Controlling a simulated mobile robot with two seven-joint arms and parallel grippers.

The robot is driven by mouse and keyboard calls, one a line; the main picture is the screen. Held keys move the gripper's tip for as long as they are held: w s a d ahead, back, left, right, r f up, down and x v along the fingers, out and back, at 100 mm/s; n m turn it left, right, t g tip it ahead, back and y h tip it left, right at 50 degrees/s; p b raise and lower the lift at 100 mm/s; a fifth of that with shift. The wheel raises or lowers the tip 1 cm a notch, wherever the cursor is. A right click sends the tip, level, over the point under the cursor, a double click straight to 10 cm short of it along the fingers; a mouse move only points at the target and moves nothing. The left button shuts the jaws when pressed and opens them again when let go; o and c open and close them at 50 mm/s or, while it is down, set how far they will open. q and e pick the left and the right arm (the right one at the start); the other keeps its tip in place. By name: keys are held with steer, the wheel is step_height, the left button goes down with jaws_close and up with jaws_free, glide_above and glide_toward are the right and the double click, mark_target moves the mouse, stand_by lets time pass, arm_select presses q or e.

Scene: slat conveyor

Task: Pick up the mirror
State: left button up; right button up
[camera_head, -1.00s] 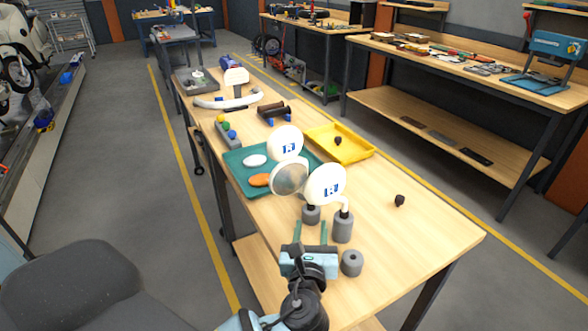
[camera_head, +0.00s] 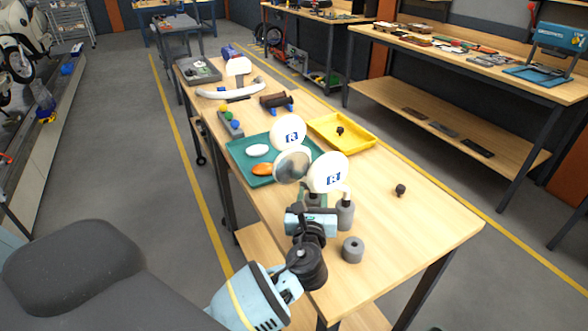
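A round mirror (camera_head: 292,165) with a grey reflective face stands upright over the near part of the workbench. Its lower stem and grey base are largely hidden behind my gripper. My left gripper (camera_head: 313,200) is at the base area below the mirror, with its teal fingers pointing away from me. The fingers look apart, one on each side of the grey base; contact cannot be told. My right gripper is not in view.
White discs with blue logos stand close by, one behind the mirror (camera_head: 288,132) and one to its right (camera_head: 328,172) on a grey base (camera_head: 345,215). A grey cylinder (camera_head: 353,249) is right of my gripper. A teal tray (camera_head: 240,146) and yellow tray (camera_head: 365,139) lie beyond. The bench's right side is mostly clear.

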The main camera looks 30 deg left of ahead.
arm_select(q)
steer(key=shift+w+a, duration=0.2)
steer(key=shift+w, duration=0.2)
jaws_close()
steer(key=shift+r, duration=0.4)
steer(key=s+d+r, duration=0.2)
steer(key=s, duration=0.5)
steer(key=s+d+r, duration=0.2)
steer(key=s, duration=0.6)
steer(key=shift+s+p, duration=0.3)
steer(key=shift+p, duration=0.1)
